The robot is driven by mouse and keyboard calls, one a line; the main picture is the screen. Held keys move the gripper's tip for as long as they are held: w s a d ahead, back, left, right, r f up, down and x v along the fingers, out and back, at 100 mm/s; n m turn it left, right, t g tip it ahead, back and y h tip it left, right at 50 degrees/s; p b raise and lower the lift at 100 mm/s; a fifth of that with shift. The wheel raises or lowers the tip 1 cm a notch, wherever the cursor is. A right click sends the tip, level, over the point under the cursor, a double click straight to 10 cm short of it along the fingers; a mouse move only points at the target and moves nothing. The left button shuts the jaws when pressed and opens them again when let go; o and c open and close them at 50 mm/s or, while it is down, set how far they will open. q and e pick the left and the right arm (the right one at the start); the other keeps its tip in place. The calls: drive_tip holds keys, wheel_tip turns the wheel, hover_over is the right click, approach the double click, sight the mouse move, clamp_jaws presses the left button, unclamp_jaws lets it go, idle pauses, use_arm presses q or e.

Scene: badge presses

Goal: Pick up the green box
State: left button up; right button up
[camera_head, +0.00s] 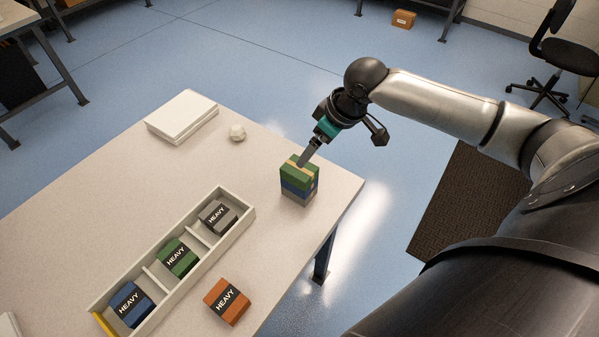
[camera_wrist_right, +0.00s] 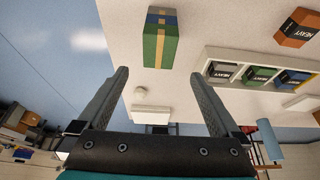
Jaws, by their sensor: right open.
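A green box (camera_head: 300,172) with a tan band lies on top of a stack, above a blue box (camera_head: 298,187) and a grey box (camera_head: 299,198), near the table's right edge. The stack's green top box also shows in the right wrist view (camera_wrist_right: 160,48), ahead of the fingers. My right gripper (camera_head: 304,160) is just above the stack, its fingers pointing down at it. In the right wrist view the fingers (camera_wrist_right: 160,76) are apart with nothing held. Another green box (camera_head: 178,257), labelled HEAVY, lies in the middle compartment of a tray. My left gripper is not in view.
The pale tray (camera_head: 245,207) also holds a grey HEAVY box (camera_head: 217,216) and a blue HEAVY box (camera_head: 130,303). An orange HEAVY box (camera_head: 227,301) lies beside it. A white slab (camera_head: 182,115) and a small pale faceted object (camera_head: 237,132) are at the back.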

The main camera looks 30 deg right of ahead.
sight(299, 172)
drive_tip(key=b+x, duration=0.2)
drive_tip(key=x, duration=1)
drive_tip(key=shift+d, duration=0.1)
drive_tip(key=shift+r, duration=0.1)
drive_tip(key=c, duration=1.2)
drive_tip(key=shift+c, duration=0.6)
drive_tip(key=shift+r, duration=0.1)
